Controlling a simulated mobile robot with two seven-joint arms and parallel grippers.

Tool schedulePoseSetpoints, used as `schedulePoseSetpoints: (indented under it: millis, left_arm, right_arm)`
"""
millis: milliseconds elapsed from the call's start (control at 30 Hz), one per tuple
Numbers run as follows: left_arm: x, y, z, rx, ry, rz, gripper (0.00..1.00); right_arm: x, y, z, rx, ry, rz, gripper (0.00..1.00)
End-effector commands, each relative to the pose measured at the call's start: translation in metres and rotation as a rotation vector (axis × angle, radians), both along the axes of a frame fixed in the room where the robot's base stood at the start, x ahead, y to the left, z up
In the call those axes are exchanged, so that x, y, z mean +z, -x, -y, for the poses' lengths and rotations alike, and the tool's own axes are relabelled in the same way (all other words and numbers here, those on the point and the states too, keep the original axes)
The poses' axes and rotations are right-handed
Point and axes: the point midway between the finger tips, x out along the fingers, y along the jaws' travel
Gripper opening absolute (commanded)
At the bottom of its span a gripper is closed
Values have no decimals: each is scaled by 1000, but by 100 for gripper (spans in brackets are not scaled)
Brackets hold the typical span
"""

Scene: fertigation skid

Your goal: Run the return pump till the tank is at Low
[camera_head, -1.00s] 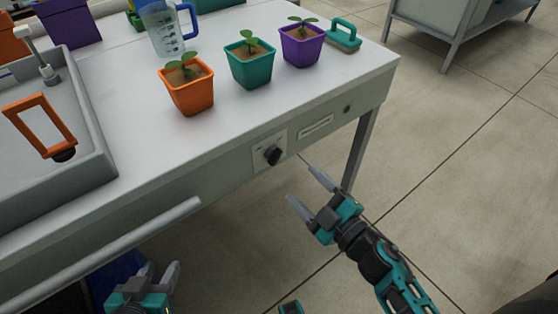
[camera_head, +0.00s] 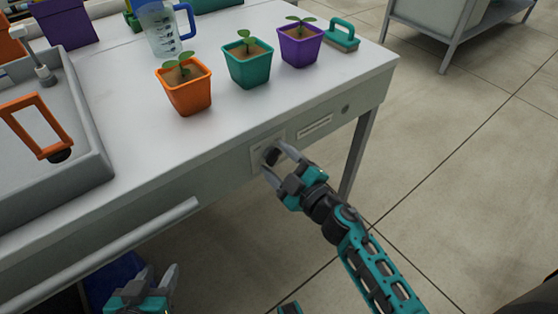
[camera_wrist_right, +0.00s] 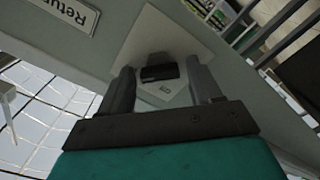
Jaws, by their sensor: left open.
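The black rotary knob (camera_head: 271,155) sits on a pale plate on the front of the bench. It shows in the right wrist view (camera_wrist_right: 160,72) between my fingers. My right gripper (camera_head: 274,160) is open, its two fingers on either side of the knob; gaps show beside it, and I cannot tell whether a finger touches. A label (camera_wrist_right: 66,10) reading "Return" is on the panel beside the knob plate; a label strip (camera_head: 314,126) shows in the head view. My left gripper (camera_head: 157,274) is open and empty, low in front of the bench. I see no tank level mark.
A grey basin (camera_head: 92,135) with an orange frame (camera_head: 32,125) is at the left. Orange (camera_head: 188,96), teal (camera_head: 249,70) and purple (camera_head: 299,50) plant pots stand on the bench, with a jug (camera_head: 163,30) behind. A rail (camera_head: 130,245) runs along the front.

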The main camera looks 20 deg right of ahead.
Motion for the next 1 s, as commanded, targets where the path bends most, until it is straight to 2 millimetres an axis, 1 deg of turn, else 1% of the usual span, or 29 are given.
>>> schedulePoseSetpoints:
  millis: [33, 67, 500, 767, 1000]
  left_arm:
    - [0, -1, 0, 0, 0, 1, 43]
    - [1, -1, 0, 0, 0, 2, 43]
    - [1, -1, -1, -3, -4, 3, 43]
    - [0, -1, -2, -7, -10, 3, 43]
    - [-2, 0, -2, -7, -10, 0, 43]
  right_arm:
    - [0, 0, 0, 0, 0, 0, 59]
    - [0, 0, 0, 0, 0, 0, 56]
    - [0, 0, 0, 0, 0, 0, 14]
    - [0, 0, 0, 0, 25, 9, 14]
    - [-1, 0, 1, 1, 140, 48, 14]
